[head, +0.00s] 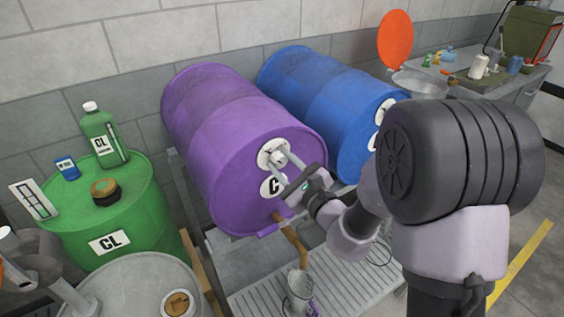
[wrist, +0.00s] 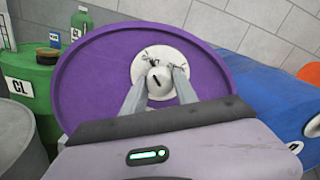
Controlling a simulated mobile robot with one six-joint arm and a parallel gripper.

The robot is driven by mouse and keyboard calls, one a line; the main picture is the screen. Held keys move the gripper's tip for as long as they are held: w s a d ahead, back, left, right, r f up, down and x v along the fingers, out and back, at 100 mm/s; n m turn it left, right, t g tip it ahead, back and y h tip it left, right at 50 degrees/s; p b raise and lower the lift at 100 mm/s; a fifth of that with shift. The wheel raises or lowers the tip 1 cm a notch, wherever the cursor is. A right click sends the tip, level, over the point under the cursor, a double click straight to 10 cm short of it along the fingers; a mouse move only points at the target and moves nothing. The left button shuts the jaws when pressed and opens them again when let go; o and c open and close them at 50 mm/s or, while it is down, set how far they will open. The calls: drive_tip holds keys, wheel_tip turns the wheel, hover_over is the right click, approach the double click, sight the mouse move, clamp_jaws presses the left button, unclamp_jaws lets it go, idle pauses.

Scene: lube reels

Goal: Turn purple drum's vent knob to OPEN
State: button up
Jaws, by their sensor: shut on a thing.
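The purple drum (head: 222,130) lies on its side on a rack, its round end facing me. Near the top of that end is a round white dial plate (wrist: 143,58) with dark markings, partly hidden by my fingers. The vent knob (wrist: 159,80) is a pale round knob with a short dark line on its face, at the middle of the plate. My gripper (head: 290,163) reaches the drum's end from the right. In the wrist view its two fingers stand on either side of the knob, shut on it. The plate's lettering is too small to read.
A blue drum (head: 322,98) lies right beside the purple one. A green drum (head: 75,222) stands at left with bottles on top. A brown spout (head: 291,235) and a metal can (head: 299,287) are below the purple drum's end, over a grated tray (head: 345,283).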

clamp_jaws()
drive_tip(key=m+p, duration=0.3)
drive_tip(key=shift+r+m, duration=0.15)
drive_tip(key=shift+m, duration=0.25)
drive_tip(key=m+p, duration=0.2)
drive_tip(key=m, duration=0.1)
drive_tip(key=shift+m+p, duration=0.3)
drive_tip(key=shift+p, duration=0.05)
drive_tip(key=m+p, duration=0.4)
drive_tip(key=m, duration=0.1)
drive_tip(key=shift+p, duration=0.35)
drive_tip(key=shift+m+p, duration=2.05)
drive_tip(key=shift+m, duration=0.65)
drive_tip(key=shift+f, duration=0.2)
